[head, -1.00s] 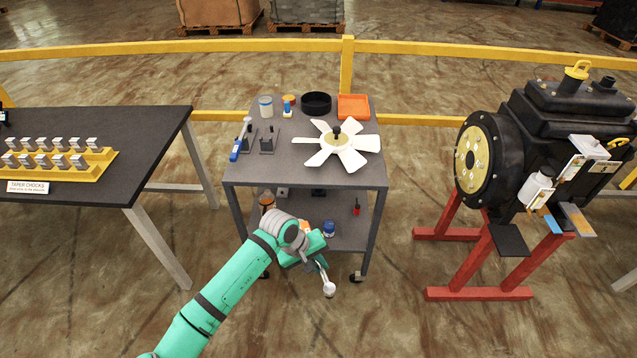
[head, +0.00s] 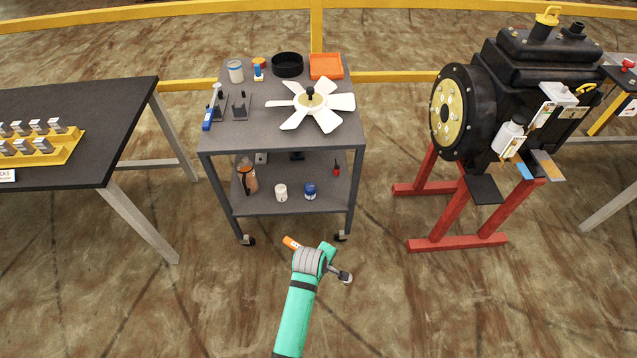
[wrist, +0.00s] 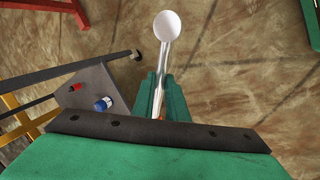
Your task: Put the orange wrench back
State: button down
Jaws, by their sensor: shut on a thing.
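The orange wrench shows in the head view as an orange handle (head: 291,243) left of my wrist and a grey end on the right; my wrist hides its middle. In the wrist view its metal shaft and pale round end (wrist: 167,25) point away from me. My gripper (wrist: 161,90) is shut on the wrench, above the floor in front of the cart. On the cart's top, a blue-handled wrench (head: 213,108) lies on a dark holder at the left. Beside it is a similar dark holder (head: 239,106) with nothing on it.
The grey cart (head: 275,138) also carries a white fan, an orange tray (head: 326,66), a black bowl (head: 287,64) and small containers. Its lower shelf holds several items. A black table (head: 100,120) stands left, a black machine on a red stand (head: 455,228) right. Floor before the cart is clear.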

jog(key=d+n, duration=0.1)
jog(key=d, duration=0.2)
jog(key=shift+s+d+n+y, duration=0.1)
jog(key=shift+s+n+y, duration=0.05)
jog(key=shift+n+y, duration=0.2)
jog(key=shift+d+r+n, duration=0.3)
jog(key=shift+d+n, duration=0.05)
jog(key=shift+d, duration=0.25)
